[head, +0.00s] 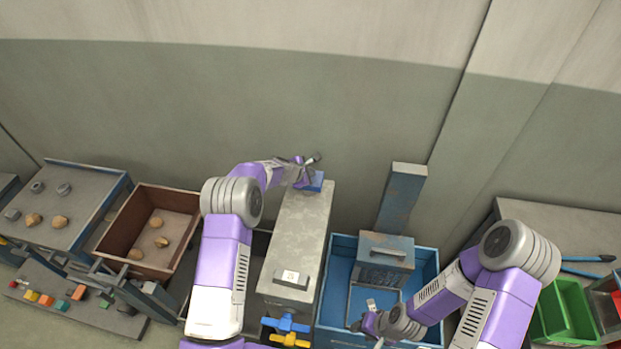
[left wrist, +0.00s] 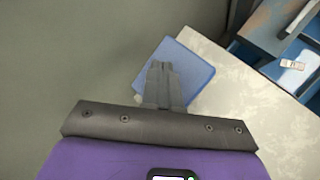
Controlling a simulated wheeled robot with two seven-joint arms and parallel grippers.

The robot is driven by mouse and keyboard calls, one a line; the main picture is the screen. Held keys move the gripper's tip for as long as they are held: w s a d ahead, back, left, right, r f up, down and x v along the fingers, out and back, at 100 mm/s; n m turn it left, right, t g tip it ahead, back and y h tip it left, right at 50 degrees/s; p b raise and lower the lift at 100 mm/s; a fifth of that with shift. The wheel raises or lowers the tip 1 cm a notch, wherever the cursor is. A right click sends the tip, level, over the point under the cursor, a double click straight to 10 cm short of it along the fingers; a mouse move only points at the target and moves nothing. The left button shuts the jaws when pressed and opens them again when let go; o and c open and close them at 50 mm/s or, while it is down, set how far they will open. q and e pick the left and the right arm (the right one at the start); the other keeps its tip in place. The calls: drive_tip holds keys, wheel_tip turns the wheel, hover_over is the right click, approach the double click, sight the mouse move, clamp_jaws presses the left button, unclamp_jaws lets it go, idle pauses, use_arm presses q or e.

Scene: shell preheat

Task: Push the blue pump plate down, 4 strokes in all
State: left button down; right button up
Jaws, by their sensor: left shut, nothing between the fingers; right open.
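The blue pump plate (head: 313,183) sits at the far end of a long grey metal box (head: 302,222) in the head view. In the left wrist view the plate (left wrist: 197,75) is a flat blue square at the box's corner. My left gripper (head: 312,160) is shut and empty, over the plate. In the left wrist view its closed fingers (left wrist: 162,72) overlap the plate and hide part of it. I cannot tell whether they touch it. My right gripper (head: 372,318) is open and empty, low over the blue tray to the right.
A blue tray (head: 432,262) with a grey-blue handled box (head: 385,258) stands right of the metal box. Blue and yellow valve handles (head: 287,324) are at its near end. A brown bin (head: 128,215) with stones is left. A green bin (head: 566,310) is far right.

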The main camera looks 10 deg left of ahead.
use_arm(q)
drive_tip(key=shift+s+f+b, duration=0.15)
drive_tip(key=shift+f+b, duration=1.4)
drive_tip(key=shift+f, duration=0.3)
idle(1.1)
drive_tip(key=shift+r, duration=0.15)
drive_tip(key=shift+r+p, duration=1.8)
drive_tip(key=shift+r, duration=0.3)
wheel_tip(320, 180, up, 5)
drive_tip(key=p, duration=0.4)
drive_tip(key=shift+r, duration=0.1)
